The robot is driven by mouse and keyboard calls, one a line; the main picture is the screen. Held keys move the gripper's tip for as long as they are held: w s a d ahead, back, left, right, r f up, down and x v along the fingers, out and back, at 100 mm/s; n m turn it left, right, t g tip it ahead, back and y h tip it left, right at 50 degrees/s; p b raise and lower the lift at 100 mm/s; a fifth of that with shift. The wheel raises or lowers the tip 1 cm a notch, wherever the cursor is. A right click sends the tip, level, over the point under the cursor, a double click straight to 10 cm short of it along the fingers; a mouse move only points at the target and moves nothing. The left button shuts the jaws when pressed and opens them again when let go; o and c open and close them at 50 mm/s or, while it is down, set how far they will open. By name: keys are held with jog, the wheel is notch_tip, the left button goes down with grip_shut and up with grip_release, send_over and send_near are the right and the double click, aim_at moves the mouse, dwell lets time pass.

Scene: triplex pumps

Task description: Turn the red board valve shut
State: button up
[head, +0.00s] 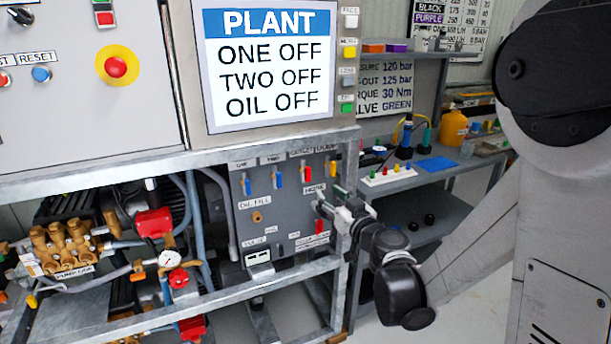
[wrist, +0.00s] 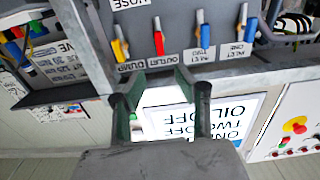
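The red board valve (head: 307,173) is in the upper row of the grey valve board, under the OUTLET label, with its handle upright along the board. It also shows upside down in the wrist view (wrist: 158,43), between the yellow and blue handles. My gripper (head: 322,204) is in front of the board, below and right of the red handle in the head view. In the wrist view my gripper (wrist: 159,72) has its two fingers apart with nothing between them. The red handle lies beyond the fingertips, roughly in line with the gap, and appears apart from them.
A yellow DUMP valve (head: 333,168) is close beside the red one. Blue valves (head: 278,178) stand on its other side. Another red part (head: 320,227) sits lower on the board. The frame rail (head: 200,160) runs above, under the PLANT sign (head: 268,65).

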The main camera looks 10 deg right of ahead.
aim_at(309, 174)
jog(key=b+x, duration=0.2)
jog(key=x, duration=1.1)
jog(key=shift+w+a, duration=0.1)
jog(key=shift+w, duration=0.3)
grip_shut()
